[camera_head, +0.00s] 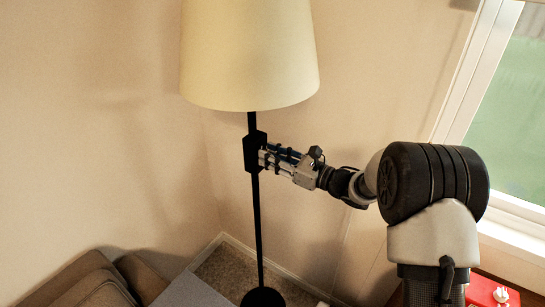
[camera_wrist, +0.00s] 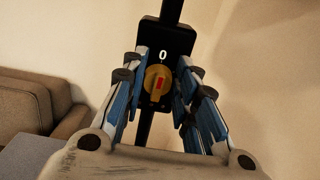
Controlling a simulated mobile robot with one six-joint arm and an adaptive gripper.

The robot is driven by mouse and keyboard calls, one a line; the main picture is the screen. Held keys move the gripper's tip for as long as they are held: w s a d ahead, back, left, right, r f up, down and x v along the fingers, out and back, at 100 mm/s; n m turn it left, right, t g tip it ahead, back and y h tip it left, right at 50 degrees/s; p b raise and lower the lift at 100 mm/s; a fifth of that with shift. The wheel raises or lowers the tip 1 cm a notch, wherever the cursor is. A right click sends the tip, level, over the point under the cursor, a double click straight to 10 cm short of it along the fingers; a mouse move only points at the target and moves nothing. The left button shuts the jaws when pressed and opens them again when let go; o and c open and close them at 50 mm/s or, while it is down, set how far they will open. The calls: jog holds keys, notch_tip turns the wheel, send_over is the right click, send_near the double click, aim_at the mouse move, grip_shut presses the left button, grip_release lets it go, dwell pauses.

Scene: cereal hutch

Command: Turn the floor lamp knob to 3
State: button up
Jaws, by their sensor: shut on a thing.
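The floor lamp (camera_head: 250,60) stands in the corner with a cream shade over a thin black pole. A black control box (camera_head: 250,152) sits on the pole below the shade. In the wrist view, the box face (camera_wrist: 180,42) shows a white "0" above a round brass knob (camera_wrist: 157,83) with a red mark. The red mark looks nearly upright, toward the 0. My gripper (camera_head: 262,156) reaches the box from the right. In the wrist view, its fingers (camera_wrist: 158,88) stand either side of the knob, shut on it. The exact finger contact is partly hidden.
A brown sofa (camera_head: 90,284) is at the lower left, with a grey surface (camera_head: 190,291) beside it. A window (camera_head: 515,120) is at the right. A red item (camera_head: 490,291) lies at the lower right. The wall behind the lamp is bare.

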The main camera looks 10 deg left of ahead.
jog(key=shift+f+m+p, duration=0.35)
jog(key=shift+m+p, duration=0.6)
jog(key=shift+m, duration=5)
jog(key=shift+f+m+p, duration=0.4)
jog(key=shift+m+p, duration=0.6)
jog(key=shift+m, duration=4.9)
jog(key=shift+f+m+p, duration=0.35)
jog(key=shift+m+p, duration=0.6)
jog(key=shift+m, duration=5)
jog(key=o, duration=0.9)
